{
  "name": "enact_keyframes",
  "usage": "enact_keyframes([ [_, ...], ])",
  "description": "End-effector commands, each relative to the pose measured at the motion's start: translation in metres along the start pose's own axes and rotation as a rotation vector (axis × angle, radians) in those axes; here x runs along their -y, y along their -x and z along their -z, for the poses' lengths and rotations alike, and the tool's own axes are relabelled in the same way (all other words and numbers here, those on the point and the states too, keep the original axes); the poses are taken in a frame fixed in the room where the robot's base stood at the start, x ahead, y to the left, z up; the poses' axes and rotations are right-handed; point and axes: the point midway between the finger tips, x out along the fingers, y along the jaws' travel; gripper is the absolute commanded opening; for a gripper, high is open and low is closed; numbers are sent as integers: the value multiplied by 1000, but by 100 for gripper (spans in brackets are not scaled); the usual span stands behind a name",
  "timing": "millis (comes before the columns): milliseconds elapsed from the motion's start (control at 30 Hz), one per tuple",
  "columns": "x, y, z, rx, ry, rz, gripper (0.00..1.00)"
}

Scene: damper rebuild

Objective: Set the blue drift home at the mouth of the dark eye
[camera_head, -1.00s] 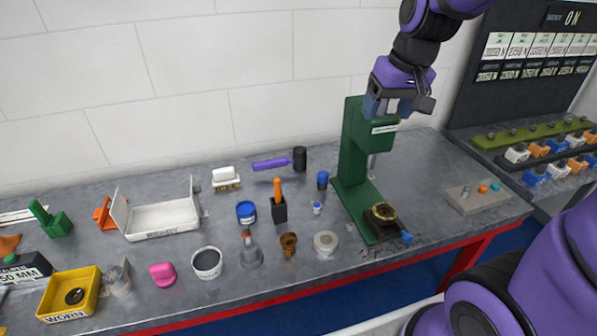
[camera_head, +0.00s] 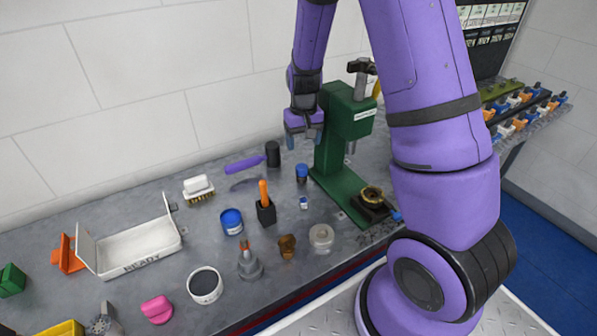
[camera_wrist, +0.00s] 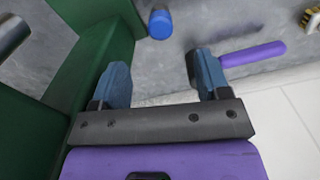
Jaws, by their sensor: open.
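A blue cylinder (camera_head: 302,173), likely the blue drift, stands on the bench left of the green press (camera_head: 335,150). It also shows at the top of the wrist view (camera_wrist: 160,24). A smaller blue-and-white piece (camera_head: 303,203) stands nearer the front, so which is the drift is not certain. A dark piece with a brass-coloured ring (camera_head: 372,193), perhaps the dark eye, sits on the press base; its mouth is too small to make out. My gripper (camera_head: 304,133) is open and empty, above the bench beside the press column. Its blue fingers (camera_wrist: 160,80) are apart.
A purple-handled mallet (camera_head: 245,165) and a brush (camera_head: 198,188) lie behind. A black holder with an orange handle (camera_head: 266,211), a blue tin (camera_head: 231,221) and a grey ring (camera_head: 321,237) stand in front. A white tray (camera_head: 135,255) is at left.

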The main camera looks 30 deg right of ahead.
Motion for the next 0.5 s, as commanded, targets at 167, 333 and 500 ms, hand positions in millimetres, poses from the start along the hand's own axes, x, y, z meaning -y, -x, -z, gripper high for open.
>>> enact_keyframes([
  [167, -1, -17, 1, 7, -3, -3, 69],
  [333, -2, -42, 1, 6, -3, -3, 69],
  [500, -1, -58, 2, 5, -2, -3, 69],
])
